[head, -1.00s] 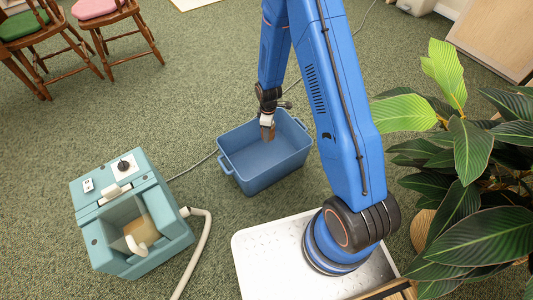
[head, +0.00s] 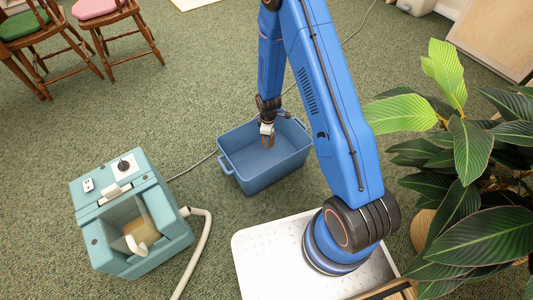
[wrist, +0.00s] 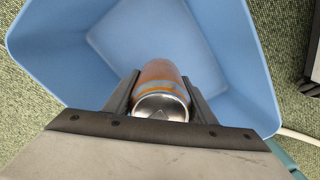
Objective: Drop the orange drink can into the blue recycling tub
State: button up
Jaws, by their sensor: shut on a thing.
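The orange drink can (wrist: 161,92) is between the two fingers of my gripper (wrist: 162,98) in the wrist view, its silver end facing the camera. My gripper is shut on it. In the head view my gripper (head: 267,141) points down over the blue recycling tub (head: 268,180), and the can is small and mostly hidden there. The tub's inside (wrist: 160,35) fills the area beyond the can in the wrist view, and its visible floor is empty.
A teal box-shaped machine (head: 130,215) with a pale hose stands left of the tub. A leafy plant (head: 465,150) is at the right. Two wooden chairs (head: 115,30) stand at the far left. Green carpet around the tub is mostly clear.

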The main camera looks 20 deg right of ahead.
jog(key=o, duration=1.1)
notch_tip(320, 180, up, 17)
jog(key=shift+r, duration=0.2)
dwell(0.3)
